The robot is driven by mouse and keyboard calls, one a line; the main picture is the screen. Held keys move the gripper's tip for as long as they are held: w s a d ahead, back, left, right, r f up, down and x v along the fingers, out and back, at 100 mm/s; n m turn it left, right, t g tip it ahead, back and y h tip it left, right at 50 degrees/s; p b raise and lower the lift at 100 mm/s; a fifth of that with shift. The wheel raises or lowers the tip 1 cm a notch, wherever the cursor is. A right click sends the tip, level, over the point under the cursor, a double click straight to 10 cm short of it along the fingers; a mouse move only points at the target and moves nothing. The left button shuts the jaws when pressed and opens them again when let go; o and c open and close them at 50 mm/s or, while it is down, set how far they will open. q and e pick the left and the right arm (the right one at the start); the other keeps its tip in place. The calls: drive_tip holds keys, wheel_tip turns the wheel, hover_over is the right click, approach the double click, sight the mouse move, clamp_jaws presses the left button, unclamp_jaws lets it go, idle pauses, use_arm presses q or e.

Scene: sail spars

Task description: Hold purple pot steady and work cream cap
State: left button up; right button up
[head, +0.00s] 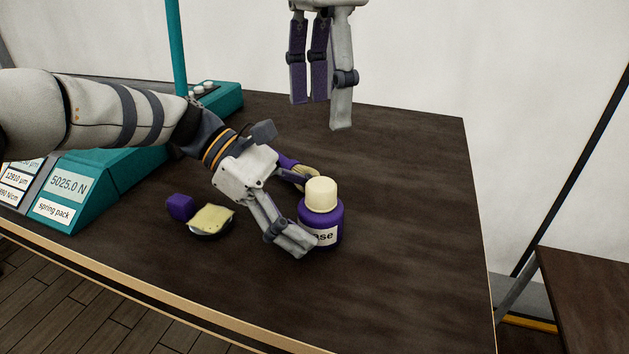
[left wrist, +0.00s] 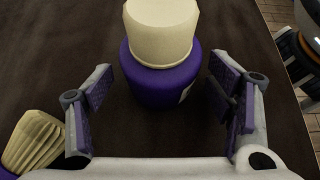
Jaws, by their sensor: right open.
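The purple pot (head: 322,222) stands upright on the dark table, with a partly hidden label ending in "ase". The cream cap (head: 321,194) sits on top of it. My left gripper (head: 299,218) is low beside the pot, on its left. In the left wrist view the pot (left wrist: 163,82) and cap (left wrist: 161,30) stand just ahead, between the lines of the two spread fingers. The fingers are apart from the pot and hold nothing. My right gripper (head: 320,108) hangs open and empty above the back of the table, away from the pot.
A brush with cream bristles (left wrist: 35,140) lies close by my left gripper. A teal testing machine (head: 72,200) stands at left. The table's right side is clear.

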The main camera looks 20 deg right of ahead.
use_arm(q)
drive_tip(key=shift+r, duration=0.1)
drive_tip(key=v, duration=1.1)
drive_tip(key=shift+w, duration=0.15)
drive_tip(key=shift+a+r, duration=0.2)
drive_tip(key=shift+a, duration=0.15)
